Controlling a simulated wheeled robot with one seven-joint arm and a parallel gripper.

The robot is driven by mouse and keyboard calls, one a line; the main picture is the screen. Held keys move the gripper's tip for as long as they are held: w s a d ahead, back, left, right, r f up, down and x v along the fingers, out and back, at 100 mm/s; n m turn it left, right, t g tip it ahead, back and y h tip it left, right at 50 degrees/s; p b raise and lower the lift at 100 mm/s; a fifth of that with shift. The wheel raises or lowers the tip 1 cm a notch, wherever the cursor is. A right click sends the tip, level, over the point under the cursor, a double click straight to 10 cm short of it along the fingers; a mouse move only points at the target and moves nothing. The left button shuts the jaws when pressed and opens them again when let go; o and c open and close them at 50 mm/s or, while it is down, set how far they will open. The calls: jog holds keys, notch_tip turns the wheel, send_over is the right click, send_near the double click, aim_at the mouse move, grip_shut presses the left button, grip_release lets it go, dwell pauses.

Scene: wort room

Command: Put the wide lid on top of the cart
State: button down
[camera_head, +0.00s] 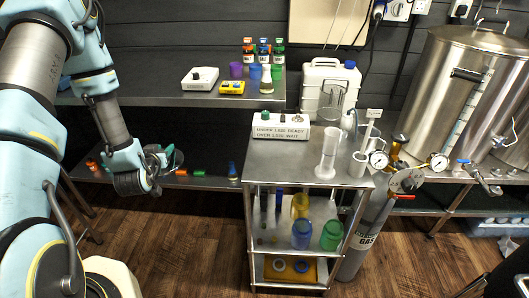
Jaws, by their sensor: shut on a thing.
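The metal cart (341,178) stands right of centre. Its top holds a labelled white box (281,132), a white measuring cylinder (328,153) and a slim stand with a small sign (366,138). Bare metal shows on the top along the front and at the left. My gripper (171,160) is left of the cart, in front of the low shelf and lower than the cart top. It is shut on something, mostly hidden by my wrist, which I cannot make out. I cannot clearly identify the wide lid anywhere in view.
Cart shelves hold coloured jars (302,234) and an orange tray (281,270). A gas cylinder (364,240) with gauges stands right against the cart. A white jug (329,90) stands behind. A steel side table (150,97) is at the back left. Wooden floor is open left of the cart.

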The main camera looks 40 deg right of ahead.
jog(key=s+d+r+m+g+h+b, duration=0.1)
jog(key=s+d+r+m+g+h, duration=0.2)
jog(key=d, duration=0.4)
jog(key=s+d+r+m+g+h+b, duration=0.1)
jog(key=s+d+r+m+g+b, duration=0.1)
jog(key=s+d, duration=0.45)
jog(key=s+d+r+m+g+h+b, duration=0.1)
jog(key=s+d+r+m+g+h, duration=0.15)
jog(key=d, duration=0.55)
jog(key=s+d+r+m+g+b, duration=0.1)
jog(key=s+d+r+m+g, duration=0.25)
jog(key=s, duration=0.25)
jog(key=s+d+r+m+g+b, duration=0.1)
jog(key=s+d+r+m+g, duration=0.1)
jog(key=s+d, duration=0.3)
jog(key=shift+g+h, duration=0.25)
jog(key=shift+g, duration=0.05)
jog(key=f, duration=0.1)
jog(key=s+f, duration=0.1)
jog(key=f, duration=0.3)
jog(key=shift+s+a+f, duration=0.1)
jog(key=shift+s+a, duration=0.1)
jog(key=shift+s, duration=0.15)
jog(key=shift+f+p, duration=0.45)
jog(key=shift+f, duration=2)
jog(key=c, duration=0.5)
grip_release()
jog(key=shift+f, duration=0.1)
